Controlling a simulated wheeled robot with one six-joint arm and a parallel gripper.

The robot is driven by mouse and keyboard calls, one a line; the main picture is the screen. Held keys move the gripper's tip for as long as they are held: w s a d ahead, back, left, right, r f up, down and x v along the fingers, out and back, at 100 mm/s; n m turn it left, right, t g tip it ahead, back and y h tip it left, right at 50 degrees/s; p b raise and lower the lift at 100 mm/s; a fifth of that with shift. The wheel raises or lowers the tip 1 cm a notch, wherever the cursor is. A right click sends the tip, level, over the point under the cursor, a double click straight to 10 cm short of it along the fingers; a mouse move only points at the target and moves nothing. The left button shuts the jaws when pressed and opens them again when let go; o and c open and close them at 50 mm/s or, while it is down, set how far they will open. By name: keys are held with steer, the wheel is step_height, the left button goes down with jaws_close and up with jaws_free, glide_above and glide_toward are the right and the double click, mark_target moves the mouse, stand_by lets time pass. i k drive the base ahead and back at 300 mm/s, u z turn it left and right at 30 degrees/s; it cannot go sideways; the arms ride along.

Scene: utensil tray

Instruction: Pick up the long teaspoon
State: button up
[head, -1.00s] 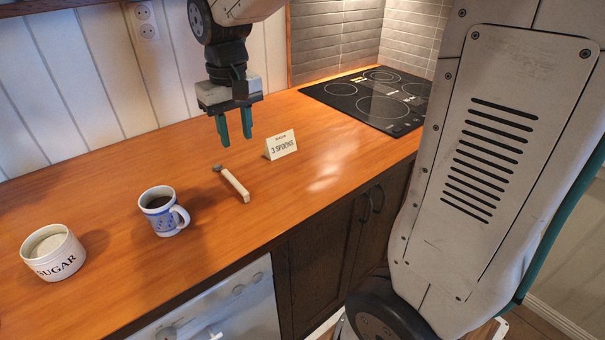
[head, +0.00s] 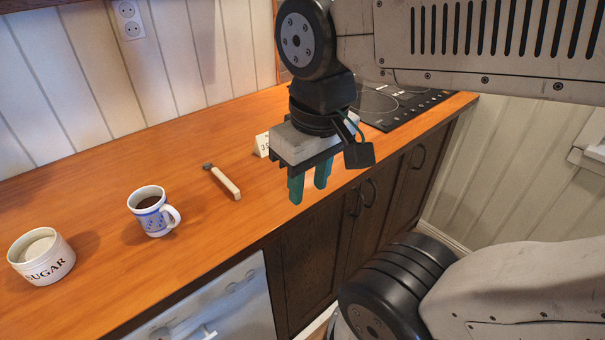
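One utensil (head: 226,183) with a pale handle and a small dark metal end lies on the wooden counter. Its dark end points to the back left, its handle to the front right. It is the only spoon-like thing I see, and I cannot make out the shape of its end well. My gripper (head: 309,187) points down, to the right of the utensil and apart from it, in front of the counter's front edge in the picture. Its two teal fingers are apart with nothing between them.
A blue-and-white mug (head: 152,223) of dark drink stands left of the utensil, and a sugar pot (head: 41,268) farther left. A white sign card (head: 262,145) is partly hidden behind my gripper. A black hob (head: 428,98) lies at the back right.

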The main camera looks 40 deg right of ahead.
mark_target(223, 179)
steer(key=z, duration=2.65)
steer(key=k, duration=1.75)
steer(key=u, duration=2)
steer(key=i, duration=0.5)
